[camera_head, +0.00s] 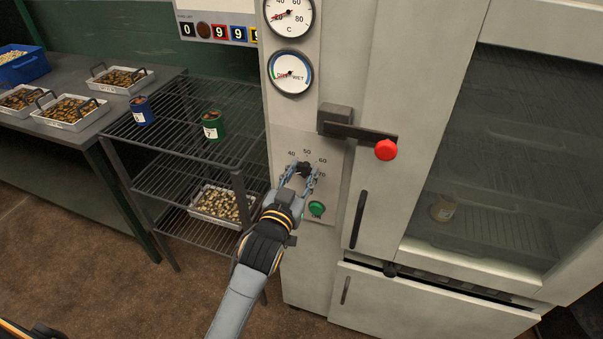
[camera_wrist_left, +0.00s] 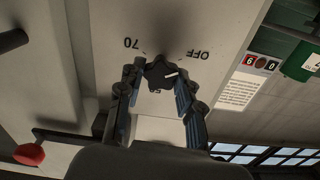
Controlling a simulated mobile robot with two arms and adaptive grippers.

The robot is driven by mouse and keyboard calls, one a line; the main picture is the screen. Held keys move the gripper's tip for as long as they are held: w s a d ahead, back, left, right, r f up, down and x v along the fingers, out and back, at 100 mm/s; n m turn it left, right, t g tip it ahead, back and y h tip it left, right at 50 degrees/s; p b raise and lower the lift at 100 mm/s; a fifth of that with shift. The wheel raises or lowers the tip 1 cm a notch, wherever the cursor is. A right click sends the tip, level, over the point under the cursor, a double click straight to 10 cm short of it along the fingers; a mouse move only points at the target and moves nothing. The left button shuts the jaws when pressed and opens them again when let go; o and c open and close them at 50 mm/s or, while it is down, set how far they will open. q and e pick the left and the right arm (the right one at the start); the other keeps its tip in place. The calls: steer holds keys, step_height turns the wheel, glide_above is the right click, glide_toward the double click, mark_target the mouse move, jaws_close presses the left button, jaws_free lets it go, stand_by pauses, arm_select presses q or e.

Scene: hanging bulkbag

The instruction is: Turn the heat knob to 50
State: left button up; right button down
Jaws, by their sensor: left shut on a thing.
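The heat knob (camera_head: 304,168) is a small dark dial on the light panel of the cabinet, with 40, 50, 60 and 70 printed around it. My left gripper (camera_head: 302,173) reaches up to it from below, with one finger on each side, shut on the knob. In the left wrist view the knob (camera_wrist_left: 159,73) sits between the two blue-grey fingers (camera_wrist_left: 157,91). That view is turned over, with 70 at the left and OFF at the right. A white mark on the knob points right, towards the OFF side. My right gripper is not in view.
A green button (camera_head: 317,208) is just below right of the knob. A latch with a red ball (camera_head: 386,150) juts out above right. Two round gauges (camera_head: 290,73) are above. A wire rack (camera_head: 190,120) with cans stands close on the left.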

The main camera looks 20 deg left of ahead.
arm_select(q)
steer(key=shift+r+m+p, duration=0.1)
steer(key=shift+m+p, duration=0.5)
steer(key=shift+m, duration=0.4)
steer(key=m+p, duration=0.1)
steer(key=m, duration=0.1)
steer(key=shift+m, duration=0.3)
steer(key=m+p, duration=0.1)
steer(key=m, duration=0.4)
steer(key=shift+d+p, duration=0.1)
steer(key=shift+p, duration=0.2)
steer(key=m, duration=0.4)
steer(key=shift+p, duration=0.3)
steer(key=m, duration=0.3)
steer(key=shift+m, duration=0.3)
steer(key=m, duration=0.2)
steer(key=m+p, duration=0.1)
steer(key=m, duration=0.3)
steer(key=shift+f+p, duration=0.25)
steer(key=shift+p, duration=0.1)
steer(key=shift+m, duration=0.4)
